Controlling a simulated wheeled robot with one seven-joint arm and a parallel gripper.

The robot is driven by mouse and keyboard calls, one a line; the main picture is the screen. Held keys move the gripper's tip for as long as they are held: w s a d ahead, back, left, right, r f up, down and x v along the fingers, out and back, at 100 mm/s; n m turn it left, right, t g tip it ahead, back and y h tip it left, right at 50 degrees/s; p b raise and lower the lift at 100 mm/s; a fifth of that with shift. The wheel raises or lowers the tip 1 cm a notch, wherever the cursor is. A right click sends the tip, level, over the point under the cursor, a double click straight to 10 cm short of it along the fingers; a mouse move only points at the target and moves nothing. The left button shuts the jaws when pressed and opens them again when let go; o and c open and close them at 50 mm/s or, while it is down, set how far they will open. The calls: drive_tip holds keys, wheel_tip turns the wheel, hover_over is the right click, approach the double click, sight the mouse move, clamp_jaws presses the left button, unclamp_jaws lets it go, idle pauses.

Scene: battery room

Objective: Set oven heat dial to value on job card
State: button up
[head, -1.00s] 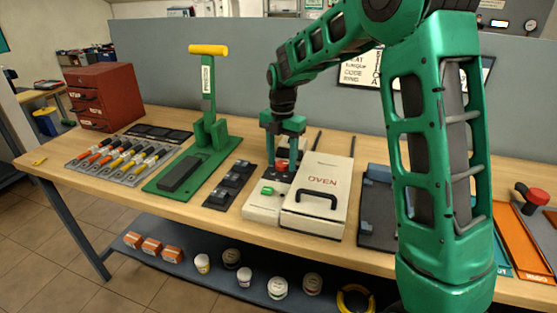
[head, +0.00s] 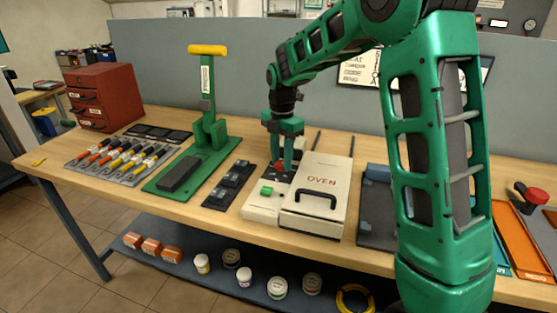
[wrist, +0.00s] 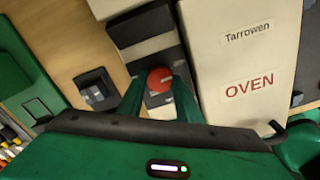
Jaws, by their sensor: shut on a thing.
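The white oven (head: 330,172) lies on the bench with a black handle on its lid; it also shows in the wrist view (wrist: 228,65). A narrow control section at its left carries a green part (head: 267,190) and a dark panel (wrist: 140,24). The red round dial (wrist: 160,79) sits on this section, between my fingers. My gripper (head: 281,165) points down over it and is shut on the dial. In the head view the fingers mostly hide the dial. I see no readable dial value. No card is clearly identifiable as the job card.
A green lever press (head: 208,135) and dark small trays (head: 228,186) stand left of the oven. A dark tray (head: 375,225) is at its right. A partly hidden printed board (head: 358,74) is on the grey partition. Orange trays (head: 518,240) lie far right.

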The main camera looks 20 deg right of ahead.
drive_tip(key=m, duration=0.5)
drive_tip(key=shift+w+a+r, duration=0.2)
drive_tip(key=shift+w+a, duration=0.05)
drive_tip(key=shift+w, duration=0.05)
drive_tip(key=m, duration=1)
drive_tip(key=shift+w+d, duration=0.1)
drive_tip(key=shift+d, duration=0.05)
drive_tip(key=m, duration=0.5)
drive_tip(key=shift+d, duration=0.1)
drive_tip(key=m, duration=0.4)
drive_tip(key=shift+m, duration=0.3)
drive_tip(key=m, duration=0.4)
drive_tip(key=shift+d+m, duration=0.1)
drive_tip(key=shift+m, duration=0.2)
drive_tip(key=m, duration=1)
drive_tip(key=shift+a, duration=0.2)
